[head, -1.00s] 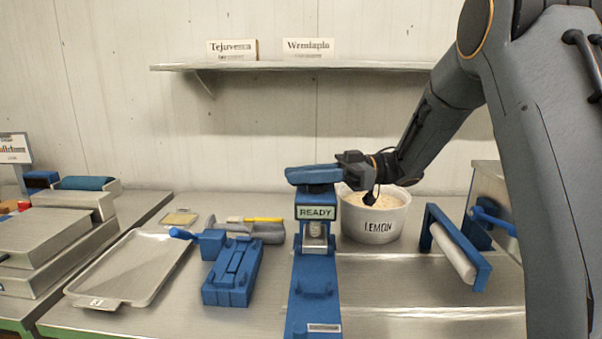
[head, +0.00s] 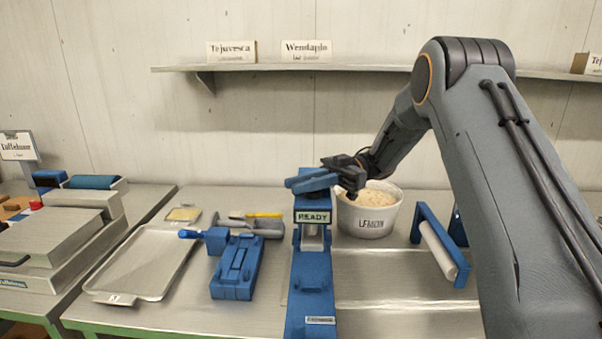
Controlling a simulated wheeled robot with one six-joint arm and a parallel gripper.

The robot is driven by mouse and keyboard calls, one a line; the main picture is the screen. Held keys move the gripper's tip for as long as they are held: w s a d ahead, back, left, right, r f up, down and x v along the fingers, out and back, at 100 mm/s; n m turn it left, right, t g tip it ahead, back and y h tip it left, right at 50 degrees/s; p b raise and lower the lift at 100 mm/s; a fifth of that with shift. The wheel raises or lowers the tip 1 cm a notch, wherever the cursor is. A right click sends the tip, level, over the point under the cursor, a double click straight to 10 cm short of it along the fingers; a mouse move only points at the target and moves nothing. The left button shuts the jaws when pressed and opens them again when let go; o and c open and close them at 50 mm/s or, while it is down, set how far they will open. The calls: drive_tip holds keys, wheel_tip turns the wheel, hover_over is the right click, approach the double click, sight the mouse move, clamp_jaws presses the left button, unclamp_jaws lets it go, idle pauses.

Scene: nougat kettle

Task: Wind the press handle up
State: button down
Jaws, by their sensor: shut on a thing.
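The blue press (head: 312,270) stands on the metal table at the middle of the head view, with a label reading READY (head: 313,217) near its top. Its blue handle (head: 308,182) lies across the top, tilted a little, its right end higher. My gripper (head: 342,176) is shut on the right part of the handle, coming in from the right. The fingers hide part of the handle.
A white tub (head: 368,215) of pale stuff stands right behind the press. A blue frame with a white roller (head: 438,250) is to the right. A blue clamp-like tool (head: 236,266) and a metal tray (head: 142,262) are to the left. A shelf (head: 370,69) runs along the wall.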

drive_tip(key=shift+s+p, duration=0.1)
drive_tip(key=shift+p, duration=0.6)
drive_tip(key=c, duration=1.6)
unclamp_jaws()
drive_tip(key=shift+c, duration=0.2)
drive_tip(key=b, duration=0.3)
drive_tip(key=shift+f, duration=0.15)
drive_tip(key=t+b, duration=0.1)
drive_tip(key=b, duration=0.1)
drive_tip(key=m+t+y+b, duration=0.1)
drive_tip(key=b, duration=0.2)
drive_tip(key=shift+w+m, duration=0.3)
